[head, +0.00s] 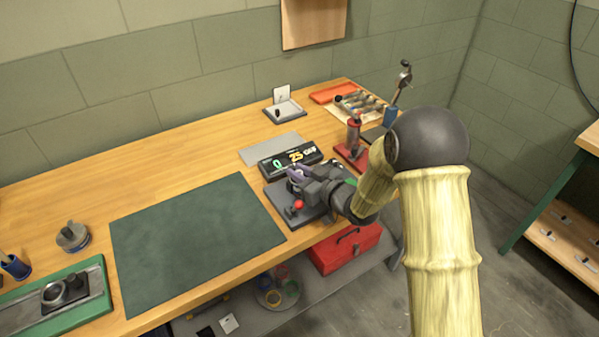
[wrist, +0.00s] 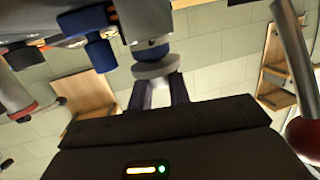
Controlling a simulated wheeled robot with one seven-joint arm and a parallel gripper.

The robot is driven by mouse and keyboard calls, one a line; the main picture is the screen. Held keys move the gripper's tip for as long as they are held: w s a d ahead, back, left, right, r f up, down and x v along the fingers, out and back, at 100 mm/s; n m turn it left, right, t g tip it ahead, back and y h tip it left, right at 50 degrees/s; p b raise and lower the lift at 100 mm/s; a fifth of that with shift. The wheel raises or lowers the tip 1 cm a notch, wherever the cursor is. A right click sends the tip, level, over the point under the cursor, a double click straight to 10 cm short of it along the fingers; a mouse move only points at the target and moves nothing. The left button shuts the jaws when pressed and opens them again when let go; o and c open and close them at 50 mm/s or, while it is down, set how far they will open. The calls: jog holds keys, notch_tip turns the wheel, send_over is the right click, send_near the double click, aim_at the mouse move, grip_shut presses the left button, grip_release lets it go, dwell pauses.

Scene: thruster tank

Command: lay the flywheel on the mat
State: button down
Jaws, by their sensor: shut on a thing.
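The dark green mat (head: 195,240) lies flat and bare on the wooden bench, left of my gripper. My gripper (head: 297,172) is over a dark stand with a red knob, near the bench's front edge. In the wrist view its two purple fingers (wrist: 160,88) are shut on a pale grey round disc (wrist: 154,69), seemingly the flywheel. The disc sits against a silver cylinder with a blue band (wrist: 146,30); I cannot tell whether they are joined. In the head view my gripper and arm hide the flywheel.
A black display box (head: 290,158) stands just behind my gripper. A red-based press (head: 353,150) is to the right. A grey plate (head: 272,149) lies behind the display. A green-based fixture (head: 85,295) and a small round pot (head: 72,236) are left of the mat.

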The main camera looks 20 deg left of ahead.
jog(key=c, duration=1.3)
grip_release()
jog(key=shift+f, duration=0.1)
jog(key=shift+s+d+f, duration=0.1)
jog(key=shift+s+d, duration=0.05)
jog(key=shift+d, duration=0.15)
jog(key=b+v, duration=0.2)
jog(key=v, duration=1.4)
jog(key=shift+s+d+b, duration=0.25)
jog(key=shift+b, duration=0.05)
